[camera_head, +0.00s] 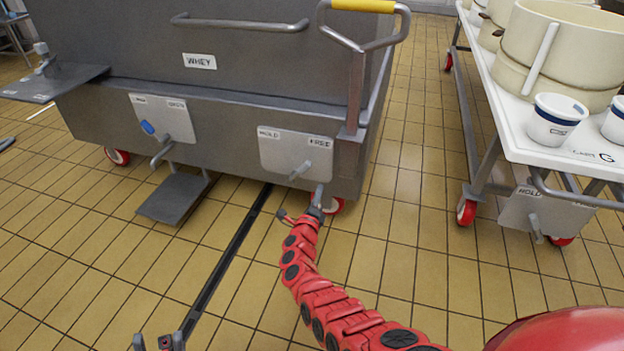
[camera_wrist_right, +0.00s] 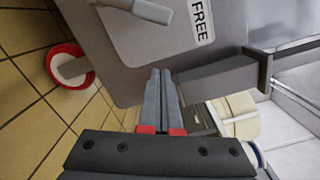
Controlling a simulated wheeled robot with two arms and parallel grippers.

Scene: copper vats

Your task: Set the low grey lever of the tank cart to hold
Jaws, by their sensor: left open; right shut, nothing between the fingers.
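The tank cart (camera_head: 250,62) is a grey metal body labelled WHEY. On its lower right side is a pale plate (camera_head: 275,147) marked HOLD at left and FREE at right. A short grey lever (camera_head: 299,172) sticks out at the plate's lower edge, slanting down-left. Its end also shows at the top of the right wrist view (camera_wrist_right: 140,10), near the FREE label. My right gripper (camera_head: 319,190) is shut and empty, just right of the lever and below FREE, apart from the lever. My left gripper (camera_head: 159,343) is open at the bottom edge, far from the cart, partly cut off.
Another plate (camera_head: 162,118) with a blue knob and a grey lever is on the cart's left, above a pedal (camera_head: 173,198). A white table (camera_head: 540,130) with tubs and its own HOLD plate (camera_head: 540,212) stands right. Tiled floor is open between them.

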